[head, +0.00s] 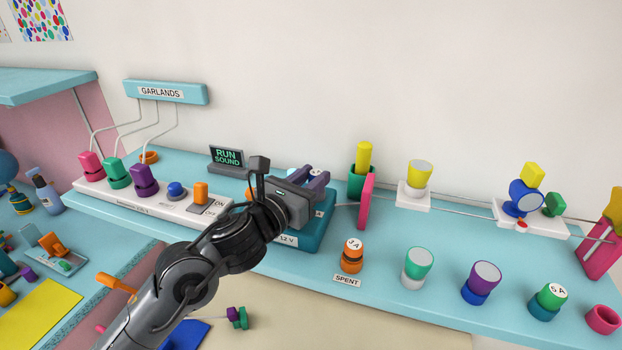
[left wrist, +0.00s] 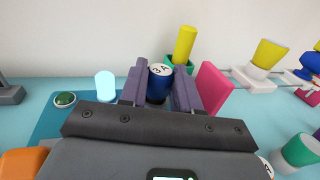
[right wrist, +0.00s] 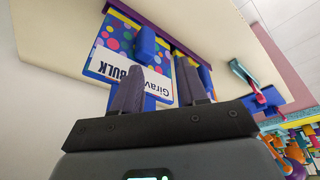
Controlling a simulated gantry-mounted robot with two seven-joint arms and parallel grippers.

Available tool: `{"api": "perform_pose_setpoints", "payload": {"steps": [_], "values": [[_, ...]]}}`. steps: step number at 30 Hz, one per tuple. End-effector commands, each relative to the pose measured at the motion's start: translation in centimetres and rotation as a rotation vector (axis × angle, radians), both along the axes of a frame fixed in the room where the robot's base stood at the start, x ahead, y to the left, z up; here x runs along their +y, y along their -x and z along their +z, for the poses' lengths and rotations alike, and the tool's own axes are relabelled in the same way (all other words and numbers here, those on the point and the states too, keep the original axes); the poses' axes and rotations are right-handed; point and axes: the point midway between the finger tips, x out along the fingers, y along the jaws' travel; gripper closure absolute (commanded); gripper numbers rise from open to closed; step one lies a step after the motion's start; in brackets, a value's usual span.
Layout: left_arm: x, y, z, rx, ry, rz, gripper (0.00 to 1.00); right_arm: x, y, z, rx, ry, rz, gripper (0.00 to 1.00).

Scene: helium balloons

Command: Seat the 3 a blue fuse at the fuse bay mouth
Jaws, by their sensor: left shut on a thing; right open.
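My left gripper (head: 309,180) is over the teal box marked 12 V (head: 288,241) and hides much of it. In the left wrist view its purple fingers are shut on the blue fuse (left wrist: 159,88), which has a white top reading 3 A. The fuse looks roughly upright. The bay mouth beneath it is hidden, so I cannot tell whether the fuse touches it. A glowing pale lamp (left wrist: 106,87) and a green button (left wrist: 65,99) stand on the box. My right gripper (right wrist: 160,66) is open and empty, near a dotted box with an upside-down label (right wrist: 130,72).
An orange 3 A fuse (head: 352,256) stands at the SPENT label (head: 347,281). A pink upright plate (head: 366,202) and a yellow cylinder in a green holder (head: 364,158) are just right of the gripper. A white switch strip (head: 130,203) lies left. Several coloured cylinders stand along the right.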

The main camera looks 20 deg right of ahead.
Motion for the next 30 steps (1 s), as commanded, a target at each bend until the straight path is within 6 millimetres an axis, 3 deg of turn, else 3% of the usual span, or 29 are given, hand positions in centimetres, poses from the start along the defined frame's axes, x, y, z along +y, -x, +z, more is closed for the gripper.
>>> {"api": "perform_pose_setpoints", "payload": {"steps": [23,24,30], "values": [[0.01,-0.01,-1.06,0.001,-0.001,0.0,1.0,0.22,0.0,-1.15,0.0,-0.009,-0.006,0.57],[0.01,-0.02,-1.07,0.001,-0.002,0.0,0.65,0.22,0.0,-1.15,0.0,-0.009,-0.006,0.57],[0.01,-0.02,-1.1,0.001,-0.002,0.0,0.39,0.14,0.0,-1.16,0.001,-0.005,-0.004,0.57]]}}
